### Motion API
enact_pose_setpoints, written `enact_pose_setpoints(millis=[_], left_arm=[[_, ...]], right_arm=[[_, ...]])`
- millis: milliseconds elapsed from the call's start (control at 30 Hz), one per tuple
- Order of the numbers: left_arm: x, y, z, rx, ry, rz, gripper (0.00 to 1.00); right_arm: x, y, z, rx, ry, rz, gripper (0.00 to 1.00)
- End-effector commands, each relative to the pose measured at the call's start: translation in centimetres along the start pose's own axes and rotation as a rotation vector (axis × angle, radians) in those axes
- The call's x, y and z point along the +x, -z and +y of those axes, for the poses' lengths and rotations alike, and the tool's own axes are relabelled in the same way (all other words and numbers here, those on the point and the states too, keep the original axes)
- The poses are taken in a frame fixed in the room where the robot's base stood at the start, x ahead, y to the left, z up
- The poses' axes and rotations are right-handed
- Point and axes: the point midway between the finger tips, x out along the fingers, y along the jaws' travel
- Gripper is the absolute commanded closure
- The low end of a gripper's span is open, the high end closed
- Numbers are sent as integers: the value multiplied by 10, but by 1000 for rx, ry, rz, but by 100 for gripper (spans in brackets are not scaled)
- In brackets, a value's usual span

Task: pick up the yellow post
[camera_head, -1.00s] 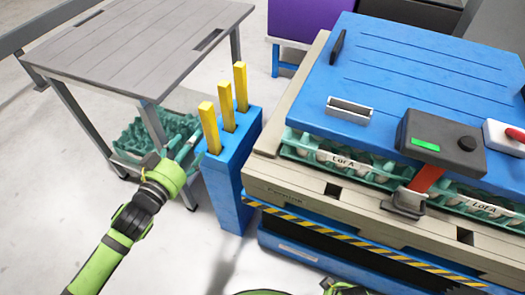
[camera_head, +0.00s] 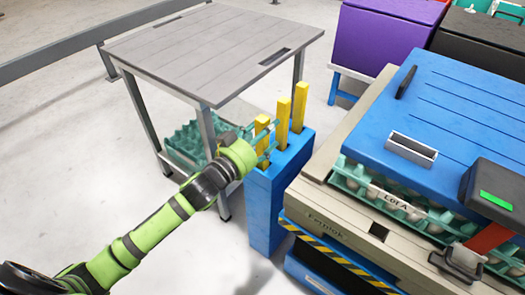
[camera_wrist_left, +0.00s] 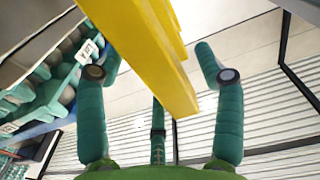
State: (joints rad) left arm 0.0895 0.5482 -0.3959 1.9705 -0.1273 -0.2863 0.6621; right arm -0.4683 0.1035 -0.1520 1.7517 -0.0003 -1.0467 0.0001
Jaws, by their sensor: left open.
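Three yellow posts stand upright in a row in a blue holder (camera_head: 265,215): a near one (camera_head: 262,127), a middle one (camera_head: 282,122) and a far one (camera_head: 300,107). My left gripper (camera_head: 264,143) is at the near post, its teal fingers partly hiding it. In the left wrist view, my left gripper (camera_wrist_left: 158,60) is open, with the near yellow post (camera_wrist_left: 150,55) between its spread fingers. I cannot tell whether any finger touches it. The other posts show partly behind it. My right gripper is out of view.
A grey table (camera_head: 205,50) stands behind and left, with green egg trays (camera_head: 190,140) on its lower shelf. Right of the holder is a beige platform (camera_head: 345,215) with egg trays (camera_head: 395,198) under a blue lid (camera_head: 465,105). The floor at left is clear.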

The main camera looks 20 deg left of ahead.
Motion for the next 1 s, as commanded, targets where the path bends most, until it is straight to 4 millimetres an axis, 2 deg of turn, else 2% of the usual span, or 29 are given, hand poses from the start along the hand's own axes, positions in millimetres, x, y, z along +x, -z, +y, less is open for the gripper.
enact_pose_setpoints(millis=[100,133,200,300,667,767,1000], left_arm=[[0,0,0,0,0,0,31],[0,0,0,0,0,0,35],[0,0,0,0,0,0,63],[0,0,0,0,0,0,100],[0,3,0,1,0,2,100],[0,12,0,2,-1,5,100],[0,55,0,3,-1,5,100]], right_arm=[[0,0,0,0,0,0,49],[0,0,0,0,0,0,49],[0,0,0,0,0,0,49],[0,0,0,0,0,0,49],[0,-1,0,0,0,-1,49],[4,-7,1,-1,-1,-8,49],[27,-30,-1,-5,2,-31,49]])
